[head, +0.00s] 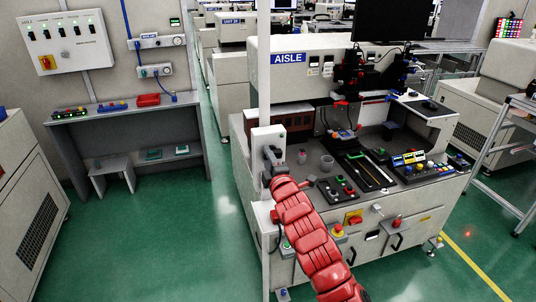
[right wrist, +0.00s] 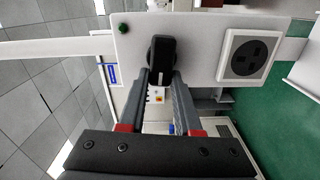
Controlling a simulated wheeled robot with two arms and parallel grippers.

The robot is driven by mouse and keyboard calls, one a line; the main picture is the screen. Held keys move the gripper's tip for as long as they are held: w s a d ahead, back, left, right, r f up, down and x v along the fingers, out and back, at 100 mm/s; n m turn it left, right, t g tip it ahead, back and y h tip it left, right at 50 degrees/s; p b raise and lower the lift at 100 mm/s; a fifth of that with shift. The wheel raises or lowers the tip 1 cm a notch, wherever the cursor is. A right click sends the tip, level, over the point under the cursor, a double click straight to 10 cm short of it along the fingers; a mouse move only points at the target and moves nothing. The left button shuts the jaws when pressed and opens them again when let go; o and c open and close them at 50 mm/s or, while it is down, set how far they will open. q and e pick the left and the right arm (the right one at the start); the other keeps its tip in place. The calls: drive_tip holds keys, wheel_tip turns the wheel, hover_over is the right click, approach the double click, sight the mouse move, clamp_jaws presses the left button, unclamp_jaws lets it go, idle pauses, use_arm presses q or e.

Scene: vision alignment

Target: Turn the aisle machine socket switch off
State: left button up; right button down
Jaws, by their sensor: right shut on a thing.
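The aisle machine (head: 350,90) has a blue AISLE sign (head: 288,58). At its left front, a pale socket panel (head: 262,136) is fixed by a white post. In the right wrist view the panel (right wrist: 195,35) carries a black rotary switch knob (right wrist: 161,50), a socket outlet (right wrist: 248,55) and a small green button or lamp (right wrist: 124,29). My right gripper (right wrist: 160,82) is shut on the black switch knob, one finger on each side. In the head view my right gripper (head: 271,158) is at the panel and hides the knob. My left gripper is not in view.
The white post (head: 264,90) stands directly beside the panel. The machine's worktop holds trays, buttons and a cup (head: 327,163). A wall switch box (head: 68,47) and grey bench (head: 130,105) are at the left. Green floor (head: 170,240) is clear between them.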

drive_tip(key=shift+f+n, duration=0.1)
drive_tip(key=shift+n, duration=0.5)
drive_tip(key=c, duration=0.6)
unclamp_jaws()
drive_tip(key=shift+s, duration=0.1)
drive_tip(key=p+v, duration=0.1)
drive_tip(key=v, duration=1.6)
